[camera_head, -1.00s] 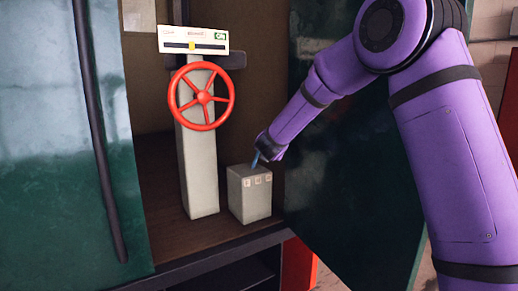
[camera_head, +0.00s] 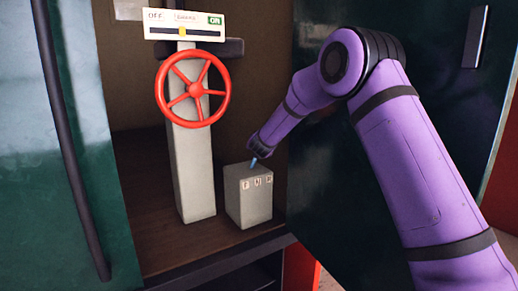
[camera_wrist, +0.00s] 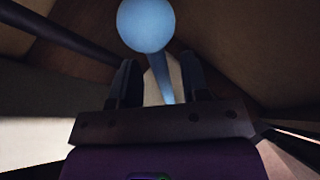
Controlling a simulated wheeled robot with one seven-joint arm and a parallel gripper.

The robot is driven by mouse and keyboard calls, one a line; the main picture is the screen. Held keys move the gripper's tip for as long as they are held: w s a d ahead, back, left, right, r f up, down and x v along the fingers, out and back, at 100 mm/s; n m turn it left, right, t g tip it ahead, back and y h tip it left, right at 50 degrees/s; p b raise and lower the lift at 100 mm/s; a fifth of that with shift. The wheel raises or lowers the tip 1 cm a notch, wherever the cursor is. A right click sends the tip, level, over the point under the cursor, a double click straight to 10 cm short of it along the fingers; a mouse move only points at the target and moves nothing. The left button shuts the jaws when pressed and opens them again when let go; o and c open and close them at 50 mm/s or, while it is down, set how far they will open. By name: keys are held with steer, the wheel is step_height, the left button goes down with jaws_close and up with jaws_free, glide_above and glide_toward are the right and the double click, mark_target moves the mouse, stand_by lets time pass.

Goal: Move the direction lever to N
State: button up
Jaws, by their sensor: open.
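The direction lever stands on a grey box (camera_head: 249,204) whose upper front edge carries the letter plates F, N and R. In the head view only a short blue piece of the lever (camera_head: 253,163) shows, near the F and N side; my gripper (camera_head: 256,156) hides the rest. In the wrist view the lever has a round light-blue knob (camera_wrist: 146,24) and a blue rod (camera_wrist: 160,78). The rod runs down between the two dark fingers of my gripper (camera_wrist: 160,85). The fingers are open on either side of it, with gaps showing.
A red handwheel (camera_head: 193,90) on a grey column (camera_head: 196,178) stands left of the box. A white panel (camera_head: 186,32) marked OFF and ON sits above it. Dark green doors (camera_head: 335,185) flank the cabinet, one behind my arm. The cabinet floor (camera_head: 153,220) is bare in front.

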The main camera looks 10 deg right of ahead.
steer(key=shift+x, duration=1.8)
jaws_close()
